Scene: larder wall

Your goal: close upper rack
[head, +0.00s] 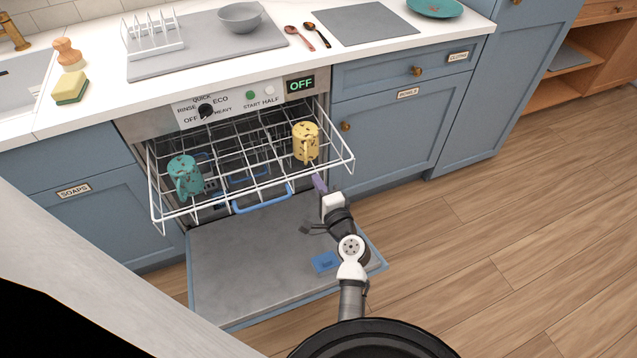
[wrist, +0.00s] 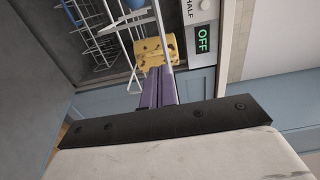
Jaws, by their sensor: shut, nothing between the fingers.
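The upper rack (head: 250,195) is a white wire rack, pulled well out of the dishwasher above the lowered door (head: 240,265). A teal speckled mug (head: 184,176) stands in its left part and a yellow speckled mug (head: 305,143) in its right part. My gripper (head: 319,183) has purple fingers, shut and empty, at the rack's front right. In the wrist view the fingers (wrist: 160,86) point at the rack's white wire (wrist: 162,35), with the yellow mug (wrist: 152,53) just beyond. I cannot tell whether they touch the wire.
A lower rack with a blue handle (head: 262,204) shows beneath. A small blue block (head: 325,262) lies on the door beside my arm. The control panel (head: 235,103) and worktop (head: 345,52) are above. The wooden floor (head: 500,240) to the right is clear.

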